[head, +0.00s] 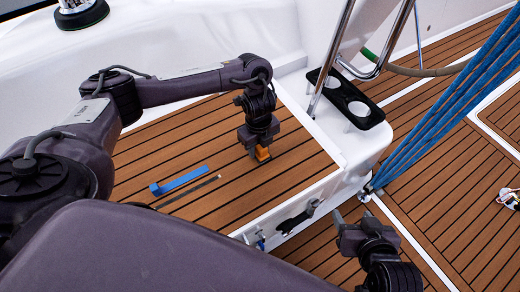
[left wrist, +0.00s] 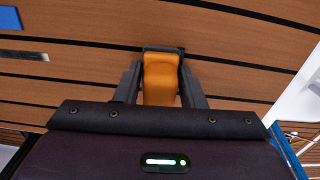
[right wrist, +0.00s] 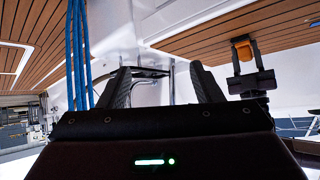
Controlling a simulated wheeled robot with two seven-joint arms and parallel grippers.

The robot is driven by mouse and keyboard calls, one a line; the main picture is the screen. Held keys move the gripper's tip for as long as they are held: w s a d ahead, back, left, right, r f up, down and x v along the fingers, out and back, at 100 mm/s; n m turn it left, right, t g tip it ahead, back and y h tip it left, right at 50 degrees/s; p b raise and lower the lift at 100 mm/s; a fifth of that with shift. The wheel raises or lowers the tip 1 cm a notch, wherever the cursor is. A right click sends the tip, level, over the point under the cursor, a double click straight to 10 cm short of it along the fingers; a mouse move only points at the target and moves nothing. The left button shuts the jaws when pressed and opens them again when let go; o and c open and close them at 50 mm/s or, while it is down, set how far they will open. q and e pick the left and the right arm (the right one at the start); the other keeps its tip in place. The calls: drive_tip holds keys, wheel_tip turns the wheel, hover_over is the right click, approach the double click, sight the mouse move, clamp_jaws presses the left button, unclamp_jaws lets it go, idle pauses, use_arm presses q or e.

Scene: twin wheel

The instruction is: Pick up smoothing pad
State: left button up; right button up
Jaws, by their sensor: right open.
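The smoothing pad, an orange block, is at the right part of the teak seat in the head view (head: 263,154). My left gripper (head: 262,158) points down over it. In the left wrist view the pad (left wrist: 160,78) sits between the two dark fingers (left wrist: 161,75), which close against its sides. The pad also shows between those fingers in the right wrist view (right wrist: 243,51). It is at or very near the wood; I cannot tell if it touches. My right gripper (head: 352,208) is open and empty, low beside the seat's front edge.
A blue strip (head: 180,182) and a thin dark strip (head: 189,192) lie on the teak seat (head: 225,120), left of the pad. A dark cup holder (head: 345,99), a steel rail and blue ropes (head: 440,105) stand to the right. Fittings are on the seat's front face.

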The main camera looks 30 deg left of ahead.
use_arm(q)
drive_tip(key=c, duration=0.4)
drive_tip(key=shift+r, duration=0.15)
wheel_tip(320, 180, up, 3)
drive_tip(key=shift+p, duration=0.75)
use_arm(e)
drive_tip(key=s+d+f+g+h, duration=0.1)
drive_tip(key=s+d+f+g, duration=0.1)
drive_tip(key=s+f+g, duration=0.3)
drive_tip(key=s+d+r+m+g+h+p, duration=0.1)
drive_tip(key=s+d+r+g+h+p, duration=0.2)
drive_tip(key=d+p, duration=0.4)
use_arm(q)
wheel_tip(320, 180, up, 17)
drive_tip(key=shift+f+p, duration=0.15)
drive_tip(key=shift+p, duration=1.1)
use_arm(e)
wheel_tip(320, 180, down, 11)
drive_tip(key=d, duration=0.1)
drive_tip(key=shift+w+d+m+t, duration=0.15)
drive_tip(key=shift+m+t, duration=0.15)
drive_tip(key=shift+m, duration=0.1)
